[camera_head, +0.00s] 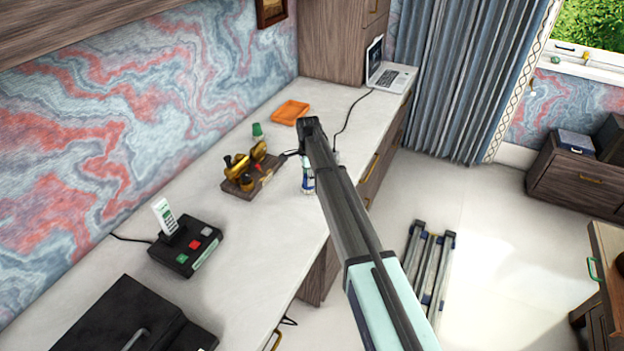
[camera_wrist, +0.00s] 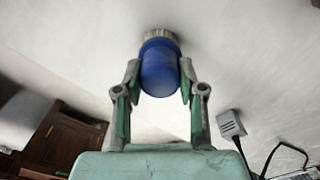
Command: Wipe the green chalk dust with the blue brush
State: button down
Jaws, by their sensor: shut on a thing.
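In the wrist view the blue brush (camera_wrist: 160,72) has a rounded blue body and a pale bristle end pointing away from me. My gripper (camera_wrist: 160,78) is shut on the blue body, one finger on each side. The bristle end is close to the pale desktop (camera_wrist: 240,60); I cannot tell if it touches.

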jog(key=shift+w+a+r, duration=0.1)
jog(key=shift+a+r, duration=0.1)
jog(key=shift+a, duration=0.05)
jog(key=shift+r+p, duration=1.5)
jog(key=shift+r, duration=2.35)
